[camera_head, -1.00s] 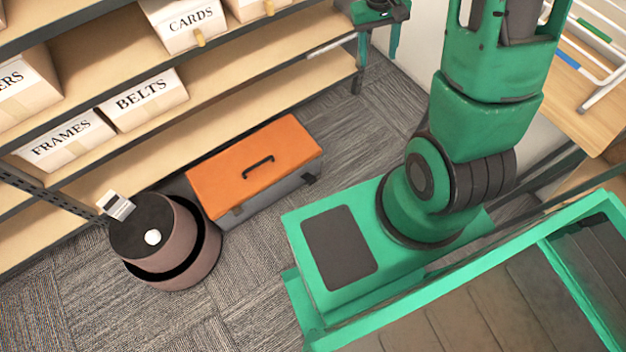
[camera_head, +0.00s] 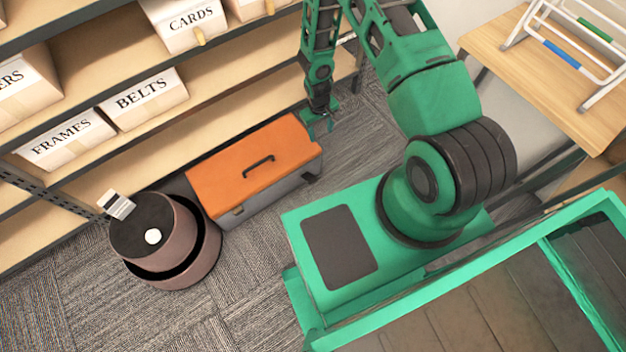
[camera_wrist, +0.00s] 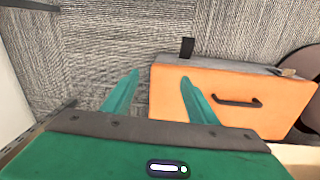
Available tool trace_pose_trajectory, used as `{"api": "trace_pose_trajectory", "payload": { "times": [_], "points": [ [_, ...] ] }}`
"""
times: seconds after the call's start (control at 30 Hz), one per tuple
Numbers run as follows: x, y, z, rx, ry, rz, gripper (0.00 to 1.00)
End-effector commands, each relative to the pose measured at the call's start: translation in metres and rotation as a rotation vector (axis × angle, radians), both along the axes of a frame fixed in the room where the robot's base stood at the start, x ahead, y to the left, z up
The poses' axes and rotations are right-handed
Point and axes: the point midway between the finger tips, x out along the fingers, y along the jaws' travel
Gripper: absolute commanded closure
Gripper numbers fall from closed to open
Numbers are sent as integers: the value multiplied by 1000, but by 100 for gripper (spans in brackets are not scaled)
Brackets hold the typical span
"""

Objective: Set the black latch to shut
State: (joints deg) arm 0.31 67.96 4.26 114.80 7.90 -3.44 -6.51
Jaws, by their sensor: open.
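An orange-lidded toolbox (camera_head: 245,165) with a grey body stands on the carpet, its lid down. It also fills the right of the wrist view (camera_wrist: 225,108). The black latch (camera_wrist: 187,47) is at the box's front edge, near its right end in the head view (camera_head: 311,177). It appears to stick out from the box, not flat against it. A second, greyish latch (camera_head: 238,210) lies near the left front corner. My gripper (camera_head: 325,122) is open and empty above the box's right end. In the wrist view its fingertips (camera_wrist: 160,76) are apart from the latch.
A shelf with labelled boxes (camera_head: 145,98) runs behind the toolbox. A round brown-and-black object (camera_head: 165,240) stands close to the toolbox's left. A wooden table (camera_head: 550,85) with a white rack is at the upper right. Carpet in front of the toolbox is free.

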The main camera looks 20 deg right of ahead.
Motion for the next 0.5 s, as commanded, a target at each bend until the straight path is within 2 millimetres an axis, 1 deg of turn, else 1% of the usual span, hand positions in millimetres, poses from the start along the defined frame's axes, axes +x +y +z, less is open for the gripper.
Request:
{"api": "trace_pose_trajectory", "payload": {
  "times": [0.03,0.1,0.2,0.33,0.4,0.5],
  "points": [
    [-10,9,-23,10,8,11,47],
    [-21,21,-50,23,9,27,47],
    [-37,35,-84,41,9,45,47],
    [-55,49,-117,58,7,59,47],
    [-62,53,-127,63,7,64,47],
    [-66,57,-136,68,4,67,47]
  ]
}}
